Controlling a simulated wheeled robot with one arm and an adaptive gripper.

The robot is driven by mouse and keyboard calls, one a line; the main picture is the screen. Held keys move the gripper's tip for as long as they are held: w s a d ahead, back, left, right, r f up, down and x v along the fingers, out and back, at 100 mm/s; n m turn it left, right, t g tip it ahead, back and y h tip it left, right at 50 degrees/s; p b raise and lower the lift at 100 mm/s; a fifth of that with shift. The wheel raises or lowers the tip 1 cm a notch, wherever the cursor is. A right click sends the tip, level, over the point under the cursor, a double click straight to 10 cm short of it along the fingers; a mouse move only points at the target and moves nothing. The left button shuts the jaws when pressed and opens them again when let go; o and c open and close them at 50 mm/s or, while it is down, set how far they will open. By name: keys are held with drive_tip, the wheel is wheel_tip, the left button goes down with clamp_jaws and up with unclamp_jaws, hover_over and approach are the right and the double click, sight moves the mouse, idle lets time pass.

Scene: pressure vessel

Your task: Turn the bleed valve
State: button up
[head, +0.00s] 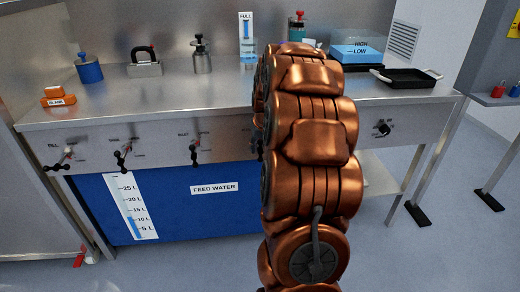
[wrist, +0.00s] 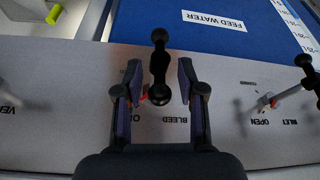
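The bleed valve (wrist: 159,70) shows in the wrist view as a black handle with a ball at each end, its long axis running up and down the picture. The upside-down label "BLEED" is just below it on the grey panel. My gripper (wrist: 159,67) is open, with one finger on each side of the handle and a visible gap to each. A red part and some lettering show beside the left finger, partly covered. In the head view my arm hides the bleed valve and my gripper.
The inlet valve (wrist: 306,76) is to the right in the wrist view; it also shows in the head view (head: 195,150). The blue feed water tank (head: 205,215) is under the bench. Blue canister (head: 88,68), metal canister (head: 201,57) and black tray (head: 405,78) stand on the bench.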

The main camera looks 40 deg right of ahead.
drive_tip(key=v, duration=0.9)
drive_tip(key=shift+r, duration=0.3)
drive_tip(key=shift+a, duration=0.1)
drive_tip(key=s+a+f+n+g+y, duration=0.15)
drive_tip(key=s+a, duration=0.25)
drive_tip(key=a, duration=0.8)
drive_tip(key=s+a+f+n+g+y, duration=0.15)
drive_tip(key=s+a, duration=0.25)
drive_tip(key=a, duration=0.8)
drive_tip(key=s+a+f+n+g+h, duration=0.1)
drive_tip(key=s+a+f+g, duration=0.15)
drive_tip(key=s+a, duration=0.5)
drive_tip(key=s+a+f+n+g, duration=0.1)
drive_tip(key=s+a+f, duration=0.25)
drive_tip(key=s, duration=0.75)
wheel_tip(320, 180, up, 25)
drive_tip(key=s+p, duration=0.1)
drive_tip(key=p, duration=2.2)
drive_tip(key=shift+t, duration=0.45)
